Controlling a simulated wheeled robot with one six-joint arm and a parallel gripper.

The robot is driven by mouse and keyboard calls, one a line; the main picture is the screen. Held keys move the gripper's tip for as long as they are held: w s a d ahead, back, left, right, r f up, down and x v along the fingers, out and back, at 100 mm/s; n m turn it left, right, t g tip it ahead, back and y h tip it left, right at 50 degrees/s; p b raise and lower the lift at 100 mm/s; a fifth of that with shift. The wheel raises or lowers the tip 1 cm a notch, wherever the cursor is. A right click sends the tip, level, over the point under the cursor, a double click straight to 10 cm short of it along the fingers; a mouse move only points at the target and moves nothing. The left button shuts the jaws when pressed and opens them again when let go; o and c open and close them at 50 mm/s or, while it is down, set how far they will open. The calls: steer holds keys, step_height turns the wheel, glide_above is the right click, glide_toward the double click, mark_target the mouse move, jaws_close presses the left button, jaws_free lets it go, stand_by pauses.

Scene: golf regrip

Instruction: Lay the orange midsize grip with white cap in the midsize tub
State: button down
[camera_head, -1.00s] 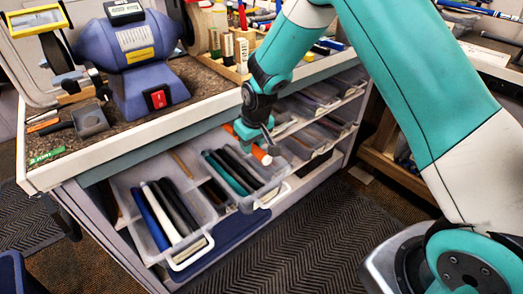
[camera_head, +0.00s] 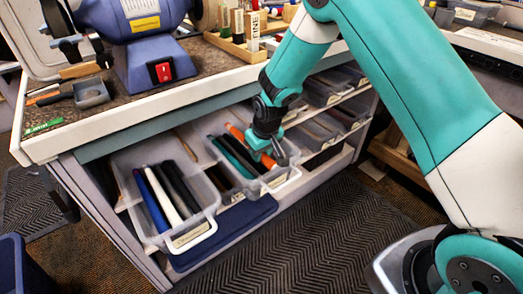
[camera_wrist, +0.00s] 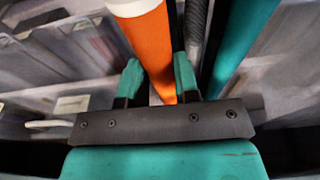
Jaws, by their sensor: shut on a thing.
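The orange grip (camera_head: 237,134) with its white cap (camera_wrist: 132,7) is between the fingers of my gripper (camera_wrist: 160,82). In the head view my gripper (camera_head: 264,155) is over the right clear tub (camera_head: 280,181), at its right side. The grip lies lengthwise over or inside this tub, beside a teal grip (camera_head: 229,154) and black grips (camera_head: 245,155). In the wrist view a teal grip (camera_wrist: 240,40) and a dark ribbed one lie close to its right. Whether the orange grip touches the tub floor is hidden. I cannot read the tub's label.
The bench top (camera_head: 120,110) with a blue grinder (camera_head: 150,60) stands above and behind. More clear bins (camera_head: 322,90) sit on shelves to the right.

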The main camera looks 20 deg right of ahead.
steer(key=shift+f, duration=0.45)
stand_by(0.4)
steer(key=c, duration=0.8)
jaws_free()
steer(key=p+v, duration=0.1)
steer(key=v, duration=1.6)
steer(key=shift+r, duration=0.2)
steer(key=s+a+r+n+y+p, duration=0.1)
steer(key=s+r+p, duration=0.2)
steer(key=s+r, duration=0.4)
steer(key=s+a+r+n+g+y+p, duration=0.1)
steer(key=s+a+r+p, duration=0.1)
steer(key=s+r+p, duration=0.2)
steer(key=s+a+r+n+g+y+p, duration=0.1)
steer(key=s+a+r+p, duration=0.1)
steer(key=s+r, duration=0.9)
steer(key=shift+s+a+p, duration=0.1)
steer(key=shift+s+p, duration=0.35)
steer(key=shift+s, duration=1)
steer(key=shift+s+a+p, duration=0.15)
steer(key=shift+s+p, duration=0.3)
steer(key=shift+s, duration=1)
